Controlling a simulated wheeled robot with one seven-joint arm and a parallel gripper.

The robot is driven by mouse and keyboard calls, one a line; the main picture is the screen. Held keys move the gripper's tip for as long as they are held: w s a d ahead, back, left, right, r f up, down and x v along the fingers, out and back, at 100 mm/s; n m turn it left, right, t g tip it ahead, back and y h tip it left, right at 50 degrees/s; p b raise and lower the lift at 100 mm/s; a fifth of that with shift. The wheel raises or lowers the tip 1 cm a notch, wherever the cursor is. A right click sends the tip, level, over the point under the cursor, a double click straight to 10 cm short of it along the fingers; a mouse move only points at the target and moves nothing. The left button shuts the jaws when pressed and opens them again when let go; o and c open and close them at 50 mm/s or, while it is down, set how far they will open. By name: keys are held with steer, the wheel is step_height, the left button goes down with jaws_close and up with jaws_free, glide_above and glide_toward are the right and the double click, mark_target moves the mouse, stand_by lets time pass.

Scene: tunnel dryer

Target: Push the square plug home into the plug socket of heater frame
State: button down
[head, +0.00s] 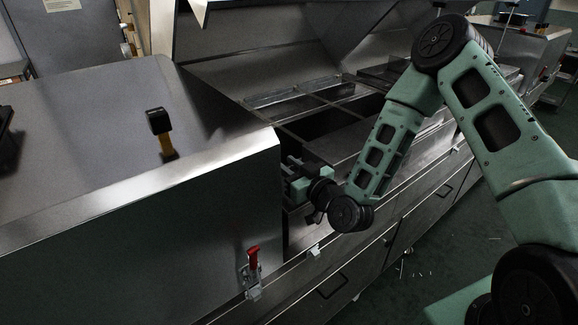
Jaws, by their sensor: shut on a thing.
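My gripper (292,180) is at the right end of the big steel housing, low beside the open bay. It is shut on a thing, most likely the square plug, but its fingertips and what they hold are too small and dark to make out. The housing's edge hides part of this spot. I cannot make out the plug socket. Behind my gripper a metal frame with crossbars (305,97), which may be the heater frame, spans the open bay. I cannot tell whether the plug touches a socket.
The steel housing (140,185) fills the left, with a black-headed, yellow-stemmed part (160,125) on top. A red-handled clamp (253,262) sits on its front. A raised steel lid (255,45) stands behind the bay. Drawer fronts (405,225) run along the right; open floor (425,270) lies before them.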

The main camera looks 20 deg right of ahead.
steer(key=shift+f+b, duration=0.3)
steer(key=shift+f, duration=0.1)
steer(key=c, duration=1.1)
jaws_free()
steer(key=b+v, duration=0.1)
steer(key=v, duration=0.4)
steer(key=shift+s+d+f+b, duration=0.1)
steer(key=shift+s+d+b, duration=0.05)
steer(key=shift+s+b, duration=0.25)
steer(key=p+v, duration=1)
steer(key=v, duration=0.1)
steer(key=shift+s+r+p, duration=0.2)
steer(key=shift+s+p, duration=0.1)
steer(key=shift+p, duration=0.1)
